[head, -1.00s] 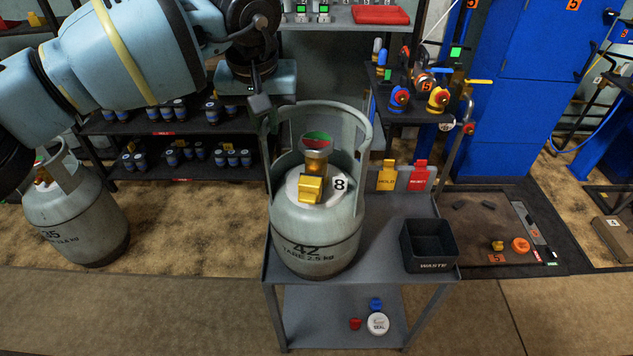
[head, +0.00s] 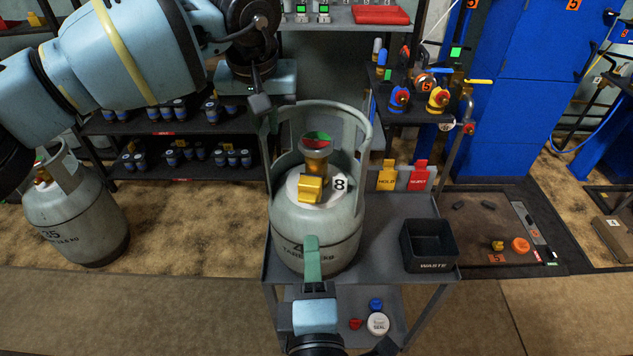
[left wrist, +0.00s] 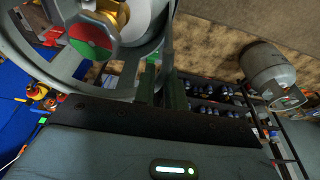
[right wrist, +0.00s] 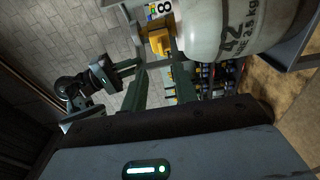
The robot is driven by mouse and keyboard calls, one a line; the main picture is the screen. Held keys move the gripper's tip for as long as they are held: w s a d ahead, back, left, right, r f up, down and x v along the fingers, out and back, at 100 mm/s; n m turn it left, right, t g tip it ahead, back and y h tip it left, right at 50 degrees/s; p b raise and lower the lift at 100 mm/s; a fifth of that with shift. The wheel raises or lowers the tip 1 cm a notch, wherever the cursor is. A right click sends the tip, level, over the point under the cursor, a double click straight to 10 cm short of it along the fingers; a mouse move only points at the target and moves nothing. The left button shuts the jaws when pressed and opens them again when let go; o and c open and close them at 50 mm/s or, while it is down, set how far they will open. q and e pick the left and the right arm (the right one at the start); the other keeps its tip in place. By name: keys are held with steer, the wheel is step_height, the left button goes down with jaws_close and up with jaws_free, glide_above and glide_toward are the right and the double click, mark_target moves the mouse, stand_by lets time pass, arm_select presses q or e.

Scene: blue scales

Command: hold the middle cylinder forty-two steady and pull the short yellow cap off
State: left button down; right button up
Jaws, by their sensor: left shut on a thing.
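Cylinder forty-two (head: 290,225) stands upright on the grey cart, its collar around the valve. The short yellow cap (head: 311,189) sits on the valve's near side, below a red-and-green disc (head: 317,139); the right wrist view also shows the cap (right wrist: 158,42). My left gripper (head: 262,108) is shut on the collar at the far left; its fingers meet the ring in the left wrist view (left wrist: 158,75). My right gripper (head: 312,242) is in front of the cylinder, below the cap and apart from it. Its fingers are open and empty in the right wrist view (right wrist: 160,72).
Cylinder thirty-five (head: 75,222) stands on the floor at left. Shelves stand behind.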

mark_target(309, 203)
arm_select(q)
steer(key=shift+a, duration=0.1)
arm_select(e)
steer(key=shift+w+a, duration=0.15)
steer(key=shift+w, duration=2.35)
steer(key=shift+w+a, duration=0.15)
steer(key=shift+w, duration=2.35)
jaws_close()
steer(key=shift+s+a, duration=0.2)
steer(key=shift+s, duration=0.65)
steer(key=shift+s+a, duration=0.15)
steer(key=shift+s, duration=0.7)
steer(key=shift+s+a, duration=0.15)
steer(key=shift+s, duration=0.8)
steer(key=shift+s+a, duration=0.2)
steer(key=shift+s, duration=0.7)
steer(key=shift+s+a, duration=0.15)
steer(key=shift+s, duration=0.8)
arm_select(q)
steer(key=c, duration=1.4)
jaws_free()
steer(key=shift+w, duration=0.1)
steer(key=shift+o, duration=0.2)
